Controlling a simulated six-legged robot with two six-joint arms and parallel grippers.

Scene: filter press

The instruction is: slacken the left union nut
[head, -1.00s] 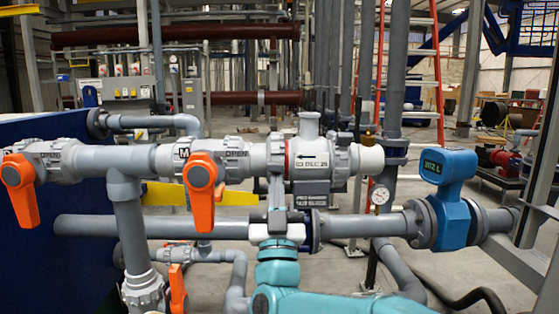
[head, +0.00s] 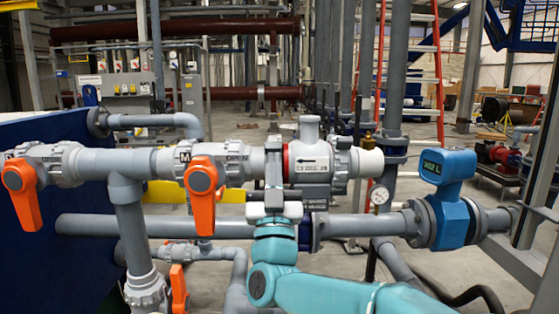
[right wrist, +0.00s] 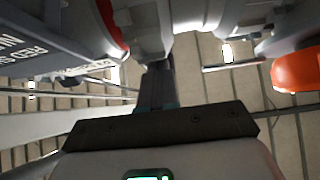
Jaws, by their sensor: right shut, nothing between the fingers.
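A light grey valve body (head: 309,165) with a black arrow sits in the upper pipe line. A red ring (head: 286,160) marks its left end, and the left union nut (head: 257,160) is left of that. My right gripper (head: 273,152) is shut and points up in front of the nut, hiding part of it. In the right wrist view its dark fingers (right wrist: 156,85) are together and reach toward the nut (right wrist: 150,22), beside the red ring (right wrist: 108,22). I cannot tell whether they touch it. My left gripper is not in view.
An orange-handled ball valve (head: 204,180) is left of the nut; its handle also shows in the right wrist view (right wrist: 298,70). A lower grey pipe (head: 160,227) runs behind my arm.

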